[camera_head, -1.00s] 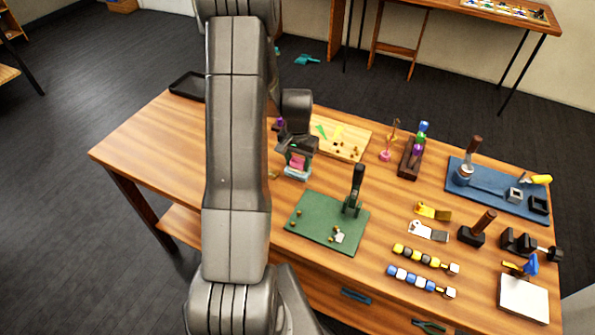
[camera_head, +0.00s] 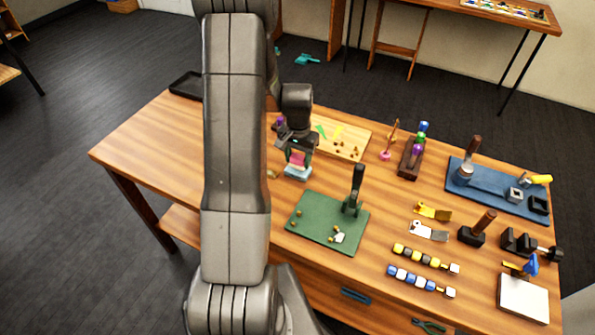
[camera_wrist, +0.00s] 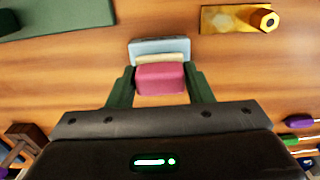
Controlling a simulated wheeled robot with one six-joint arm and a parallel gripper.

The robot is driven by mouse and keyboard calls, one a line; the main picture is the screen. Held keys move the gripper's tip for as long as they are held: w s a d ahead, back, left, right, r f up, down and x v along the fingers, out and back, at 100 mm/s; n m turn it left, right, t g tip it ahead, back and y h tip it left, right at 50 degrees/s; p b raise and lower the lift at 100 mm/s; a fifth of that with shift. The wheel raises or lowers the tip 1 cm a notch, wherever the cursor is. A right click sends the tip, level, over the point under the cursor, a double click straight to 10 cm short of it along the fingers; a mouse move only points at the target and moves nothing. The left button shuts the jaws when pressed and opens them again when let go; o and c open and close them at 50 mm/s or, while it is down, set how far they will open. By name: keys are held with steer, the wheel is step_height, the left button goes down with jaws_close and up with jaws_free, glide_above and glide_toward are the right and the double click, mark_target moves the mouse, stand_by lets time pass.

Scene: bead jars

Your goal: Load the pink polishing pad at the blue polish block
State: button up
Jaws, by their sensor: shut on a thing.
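The pink polishing pad (camera_wrist: 160,80) is between the two fingers of my gripper (camera_wrist: 160,92), which is shut on it. It also shows in the head view (camera_head: 297,158). The pale blue polish block (camera_wrist: 148,46), with a cream strip along its near side, lies just beyond the pad in the wrist view. In the head view the block (camera_head: 297,173) sits on the bench right below the pad. I cannot tell whether pad and block touch. My gripper (camera_head: 298,157) is partly hidden by its own dark body in the head view.
A green mat (camera_head: 312,232) with a dark upright tool and small brass pieces lies in front of the block. A wooden board (camera_head: 350,135) is behind it. Stands, bead rows and a blue tray (camera_head: 490,185) crowd the right.

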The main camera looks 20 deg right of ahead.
steer(key=shift+r, duration=0.2)
steer(key=shift+r, duration=3)
